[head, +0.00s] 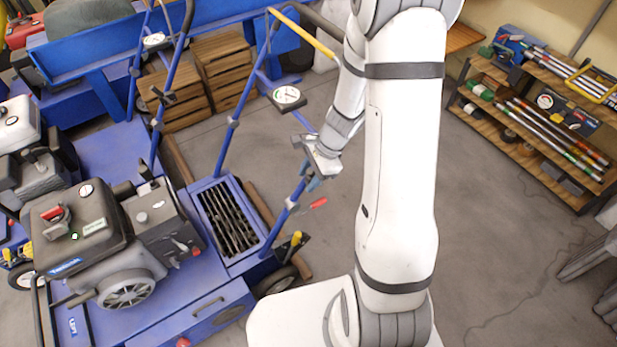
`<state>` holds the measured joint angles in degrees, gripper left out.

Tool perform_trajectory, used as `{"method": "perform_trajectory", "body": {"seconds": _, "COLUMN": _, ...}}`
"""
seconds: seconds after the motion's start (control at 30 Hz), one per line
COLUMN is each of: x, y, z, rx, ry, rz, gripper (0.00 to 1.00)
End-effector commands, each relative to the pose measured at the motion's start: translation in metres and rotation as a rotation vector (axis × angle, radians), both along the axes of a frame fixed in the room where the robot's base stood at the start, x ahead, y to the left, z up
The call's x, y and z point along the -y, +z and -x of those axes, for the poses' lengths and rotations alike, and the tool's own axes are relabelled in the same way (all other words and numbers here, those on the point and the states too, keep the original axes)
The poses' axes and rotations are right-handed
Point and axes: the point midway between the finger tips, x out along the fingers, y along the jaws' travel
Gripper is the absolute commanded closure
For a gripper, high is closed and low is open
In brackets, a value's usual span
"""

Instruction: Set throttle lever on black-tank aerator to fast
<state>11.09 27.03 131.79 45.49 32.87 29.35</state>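The aerator with the black tank (80,222) stands at the lower left, with a blue deck and a blue upright handle (232,125). A round white dial plate (287,97) sits on the handle. A red-tipped lever (318,203) sticks out to the right of the lower handle post, and a yellow-tipped lever (296,240) stands lower by the deck. I cannot tell which part is the throttle lever or where it is set. My gripper (312,178) is small in view, just above the red-tipped lever by the handle post. Its fingers are too small to read.
A white-tank aerator (18,125) stands close at the left. Wooden crates (222,70) are behind the handle. A wooden shelf (535,145) with rods and boxes stands at the right. The grey floor (490,225) between is mostly clear, with a thin cable lying on it.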

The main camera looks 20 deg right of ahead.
Motion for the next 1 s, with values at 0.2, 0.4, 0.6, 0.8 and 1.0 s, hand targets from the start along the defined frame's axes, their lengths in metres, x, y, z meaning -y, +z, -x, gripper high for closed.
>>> {"method": "perform_trajectory", "body": {"seconds": 0.2, "x": -0.0016, "y": -0.0027, "z": -0.0001, "rx": 0.001, "ry": 0.001, "rz": 0.001, "gripper": 0.6}}
{"method": "perform_trajectory", "body": {"seconds": 0.4, "x": -0.0018, "y": -0.0025, "z": -0.0001, "rx": 0.001, "ry": 0.002, "rz": 0.001, "gripper": 0.69}}
{"method": "perform_trajectory", "body": {"seconds": 0.6, "x": -0.0019, "y": -0.0024, "z": 0.0, "rx": 0.001, "ry": 0.003, "rz": 0.001, "gripper": 0.86}}
{"method": "perform_trajectory", "body": {"seconds": 0.8, "x": -0.0021, "y": -0.0024, "z": 0.0, "rx": 0.001, "ry": 0.003, "rz": 0.0, "gripper": 1.0}}
{"method": "perform_trajectory", "body": {"seconds": 1.0, "x": -0.0023, "y": -0.0024, "z": 0.0, "rx": 0.001, "ry": 0.004, "rz": 0.0, "gripper": 1.0}}
